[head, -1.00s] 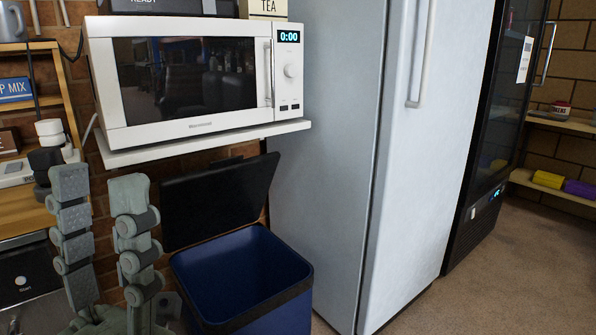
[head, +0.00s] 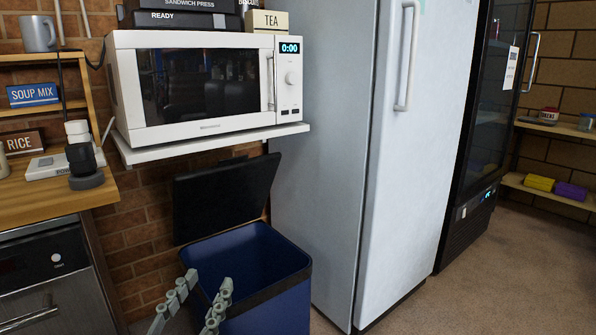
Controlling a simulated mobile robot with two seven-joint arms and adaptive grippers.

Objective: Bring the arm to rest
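My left gripper (head: 205,285) shows at the bottom of the head view, in front of the blue bin (head: 286,306). Its two grey fingers stand apart with a gap between them, and nothing is held there. The fingertips overlap the bin's front left side in the picture. The bin's black lid (head: 225,198) is raised and its inside looks empty as far as I can see. My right gripper is not in view.
A white microwave (head: 200,129) sits on a white shelf (head: 215,143) above the bin. A tall pale fridge (head: 412,180) stands right of the bin. A wooden counter (head: 40,200) and a dark oven (head: 50,275) are at left. Floor (head: 500,270) is clear at right.

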